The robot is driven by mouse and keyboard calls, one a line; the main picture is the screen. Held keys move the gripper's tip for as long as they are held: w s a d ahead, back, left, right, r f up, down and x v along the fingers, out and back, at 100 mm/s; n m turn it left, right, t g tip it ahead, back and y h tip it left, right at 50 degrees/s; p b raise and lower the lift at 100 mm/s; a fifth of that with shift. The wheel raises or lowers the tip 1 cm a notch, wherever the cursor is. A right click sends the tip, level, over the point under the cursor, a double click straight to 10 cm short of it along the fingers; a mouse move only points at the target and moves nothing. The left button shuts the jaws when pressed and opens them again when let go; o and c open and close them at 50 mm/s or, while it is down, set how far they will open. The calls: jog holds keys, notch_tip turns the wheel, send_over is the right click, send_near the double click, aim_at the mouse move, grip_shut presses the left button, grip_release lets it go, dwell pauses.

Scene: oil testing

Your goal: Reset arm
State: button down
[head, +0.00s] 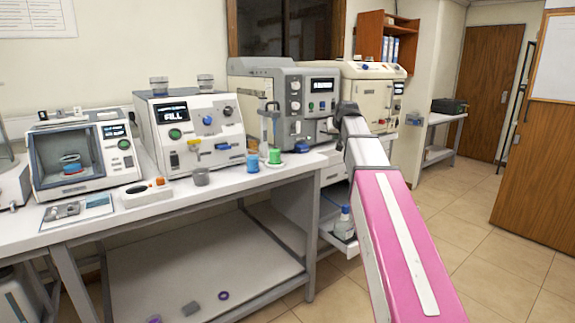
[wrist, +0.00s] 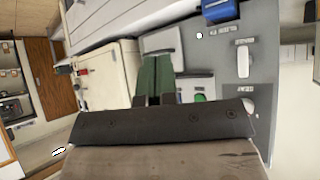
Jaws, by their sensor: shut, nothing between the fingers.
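My arm (head: 395,230), with a pink and white link, reaches forward from the lower right in the head view. Its far end stands in front of the grey machine and the cream machine; the fingers cannot be made out there. In the wrist view my gripper (wrist: 157,62) shows as two dark fingers side by side, shut with nothing between them. The grey machine's panel (wrist: 225,60) with knobs and a green button lies beyond the fingers, turned sideways in that view.
Open tiled floor (head: 480,240) lies right of my arm, before a wooden partition (head: 540,170).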

jog(key=s+f+g, duration=0.2)
jog(key=s+f, duration=0.5)
jog(key=f, duration=0.5)
jog(key=s+f+g, duration=0.3)
jog(key=s+f, duration=0.4)
jog(key=f, duration=0.5)
jog(key=s+f+g, duration=0.2)
jog(key=s+f, duration=0.5)
jog(key=f, duration=0.5)
jog(key=s+f+m+g, duration=0.1)
jog(key=s+f+g, duration=0.1)
jog(key=s+f, duration=0.7)
jog(key=s, duration=0.3)
jog(key=shift+s+a+f+g+h, duration=0.2)
jog(key=shift+a+f+g+h, duration=0.1)
jog(key=shift+h, duration=0.1)
